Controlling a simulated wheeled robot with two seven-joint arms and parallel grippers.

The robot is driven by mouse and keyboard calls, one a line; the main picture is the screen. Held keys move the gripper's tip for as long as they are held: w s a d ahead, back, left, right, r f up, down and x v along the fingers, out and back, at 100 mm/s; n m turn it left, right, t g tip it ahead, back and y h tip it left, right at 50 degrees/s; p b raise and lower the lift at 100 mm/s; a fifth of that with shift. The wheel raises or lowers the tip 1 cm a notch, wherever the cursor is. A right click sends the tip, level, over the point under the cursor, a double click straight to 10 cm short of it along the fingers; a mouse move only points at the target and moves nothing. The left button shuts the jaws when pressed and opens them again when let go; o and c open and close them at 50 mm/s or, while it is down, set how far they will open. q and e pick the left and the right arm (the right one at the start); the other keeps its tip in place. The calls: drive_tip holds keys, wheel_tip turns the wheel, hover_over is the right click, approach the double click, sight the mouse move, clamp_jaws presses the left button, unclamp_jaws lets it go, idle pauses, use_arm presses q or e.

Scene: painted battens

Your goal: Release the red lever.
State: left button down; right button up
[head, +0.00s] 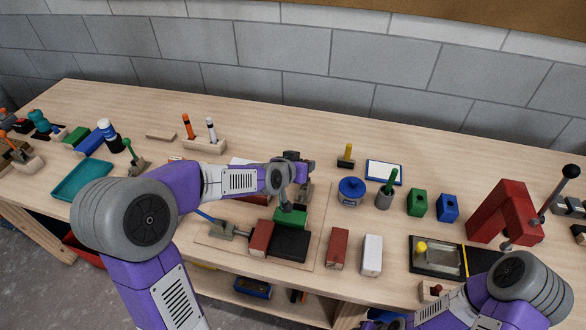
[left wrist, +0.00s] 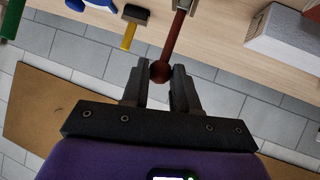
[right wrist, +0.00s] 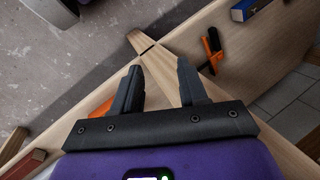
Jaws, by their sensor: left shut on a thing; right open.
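The red lever (left wrist: 172,40) shows in the left wrist view as a dark red rod ending in a round knob, coming from a light metal mount at the top edge. My left gripper (left wrist: 160,76) is shut on it at the knob, between the fingertips. In the head view my left gripper (head: 296,168) is above the board with the green block (head: 291,216), and it hides the lever there. My right gripper (right wrist: 158,72) is open and empty in the right wrist view, beyond the bench edge with the floor behind.
On the board, a clamp with a blue lever (head: 207,217) stands left of a red block (head: 261,238) and a black block (head: 290,244). A blue pot (head: 351,192) and green-handled cup (head: 385,196) stand to the right. A red press frame (head: 503,213) stands far right.

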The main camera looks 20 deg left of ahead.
idle(0.3)
use_arm(q)
drive_tip(key=c, duration=0.9)
unclamp_jaws()
drive_tip(key=shift+o, duration=0.2)
drive_tip(key=shift+s, duration=0.15)
drive_tip(key=v, duration=0.7)
drive_tip(key=shift+s+p, duration=0.15)
drive_tip(key=shift+p, duration=0.25)
